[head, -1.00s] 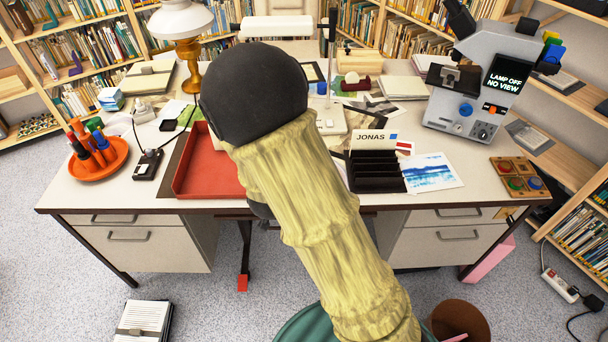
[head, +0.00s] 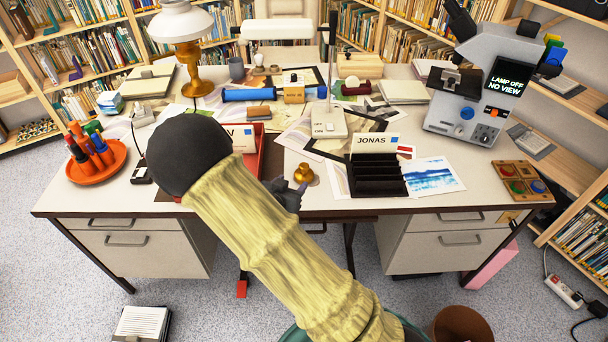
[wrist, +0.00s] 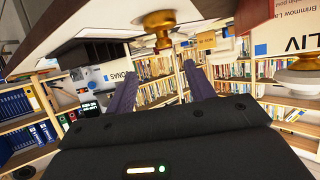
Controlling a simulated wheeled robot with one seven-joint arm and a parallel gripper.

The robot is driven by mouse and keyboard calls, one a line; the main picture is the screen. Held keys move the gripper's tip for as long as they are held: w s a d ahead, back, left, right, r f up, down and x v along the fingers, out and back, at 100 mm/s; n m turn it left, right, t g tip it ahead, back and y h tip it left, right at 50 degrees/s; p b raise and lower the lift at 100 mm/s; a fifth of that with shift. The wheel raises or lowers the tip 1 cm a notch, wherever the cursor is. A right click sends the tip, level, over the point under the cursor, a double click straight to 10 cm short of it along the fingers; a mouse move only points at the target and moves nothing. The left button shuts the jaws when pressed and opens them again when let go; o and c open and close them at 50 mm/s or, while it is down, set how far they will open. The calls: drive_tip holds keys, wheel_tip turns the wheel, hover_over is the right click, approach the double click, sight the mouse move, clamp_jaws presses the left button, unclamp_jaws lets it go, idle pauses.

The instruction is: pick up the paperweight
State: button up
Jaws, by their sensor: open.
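The paperweight appears to be the small brass knob-shaped piece (head: 303,174) standing near the front edge of the desk (head: 330,205), left of the black card holder. In the wrist view the desk is at the top and the brass piece (wrist: 157,30) hangs down from it in the picture. It appears beyond my two fingertips and between them, with no contact visible. My gripper (head: 298,190) is just in front of the brass piece in the head view, low by the desk edge. In the wrist view my gripper (wrist: 160,72) is open and empty between its dark purple fingers.
A black card holder (head: 377,178) with a JONAS card stands to the right. A red tray (head: 262,150) lies left, partly behind my arm. A white lamp base (head: 329,124) and flat papers are behind the brass piece. A microscope (head: 470,105) stands at right.

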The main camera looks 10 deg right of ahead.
approach(303, 167)
drive_tip(key=x, duration=0.5)
drive_tip(key=shift+s+d+f, duration=0.15)
drive_tip(key=shift+s+d, duration=0.15)
drive_tip(key=shift+w+d+f, duration=0.1)
drive_tip(key=shift+w+d, duration=0.05)
drive_tip(key=shift+w, duration=0.15)
drive_tip(key=x, duration=0.5)
drive_tip(key=shift+w+a, duration=0.2)
drive_tip(key=shift+w, duration=0.1)
clamp_jaws()
